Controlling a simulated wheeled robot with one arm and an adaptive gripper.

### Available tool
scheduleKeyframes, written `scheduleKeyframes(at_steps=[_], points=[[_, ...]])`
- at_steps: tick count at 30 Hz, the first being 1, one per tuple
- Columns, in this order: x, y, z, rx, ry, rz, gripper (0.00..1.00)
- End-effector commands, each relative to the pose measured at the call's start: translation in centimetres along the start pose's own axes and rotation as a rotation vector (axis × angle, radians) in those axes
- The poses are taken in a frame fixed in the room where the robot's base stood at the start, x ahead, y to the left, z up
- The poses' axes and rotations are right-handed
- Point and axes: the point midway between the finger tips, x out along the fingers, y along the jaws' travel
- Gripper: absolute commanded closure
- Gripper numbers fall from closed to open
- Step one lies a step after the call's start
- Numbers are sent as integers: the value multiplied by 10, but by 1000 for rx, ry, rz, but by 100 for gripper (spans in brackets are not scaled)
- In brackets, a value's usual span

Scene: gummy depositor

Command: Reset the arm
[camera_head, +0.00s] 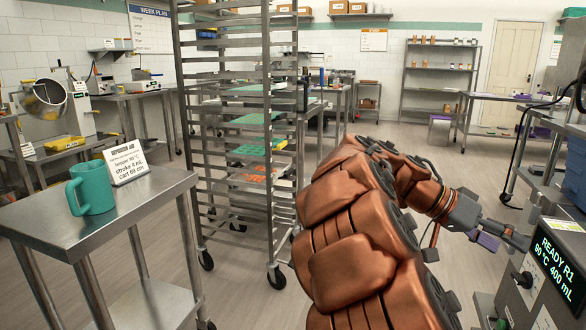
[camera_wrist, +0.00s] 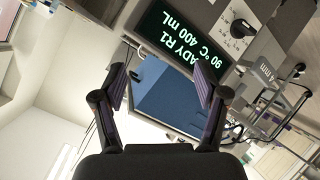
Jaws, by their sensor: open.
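My copper-coloured arm (camera_head: 360,230) reaches from the bottom of the head view up and then to the right. My gripper (camera_head: 510,238) is at its end, beside the depositor with its lit display (camera_head: 558,268). In the wrist view my gripper (camera_wrist: 161,90) has its two fingers wide apart, with nothing between them. Behind the fingers there is a blue panel, and the display (camera_wrist: 185,40) shows upside down, reading READY R1, 90 °C, 400 mL. The gap between fingers and depositor is hard to judge.
A steel table (camera_head: 60,232) at left bears a teal mug (camera_head: 91,188) and a job card (camera_head: 126,162). A tall tray rack (camera_head: 268,200) with green and orange trays stands close to my arm on its left. The floor between table and rack is clear.

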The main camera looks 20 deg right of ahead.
Motion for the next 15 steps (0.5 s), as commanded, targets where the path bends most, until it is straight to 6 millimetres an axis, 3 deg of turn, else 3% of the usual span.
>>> scheduleKeyframes(at_steps=[1,15], points=[[-10,20,-6,-34,-26,-25,27],[-60,94,34,-451,-218,-353,27]])
